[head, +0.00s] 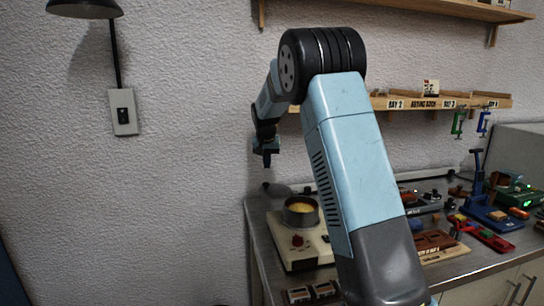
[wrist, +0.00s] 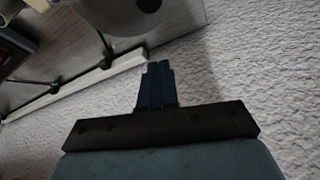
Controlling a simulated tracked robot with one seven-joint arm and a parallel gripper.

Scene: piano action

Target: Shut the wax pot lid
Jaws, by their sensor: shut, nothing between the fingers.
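The wax pot (head: 301,212) stands on a cream heater base (head: 305,249) with a red knob, near the left end of the metal bench. It is open at the top and yellow wax shows inside. A grey lid (head: 277,189) stands open behind and left of the pot's rim. In the wrist view, a round grey thing with a dark knob, apparently the lid (wrist: 125,18), is cut off by the top edge. My gripper (head: 267,163) points down above the lid, apart from it. Its blue fingers (wrist: 158,68) are shut and empty.
My arm hides the bench right of the pot. Small blocks and tools (head: 488,212) fill the right side. A labelled shelf (head: 420,103) is on the wall behind. A pale rail (wrist: 75,86) runs along the bench's wall side. The space left of the bench is clear.

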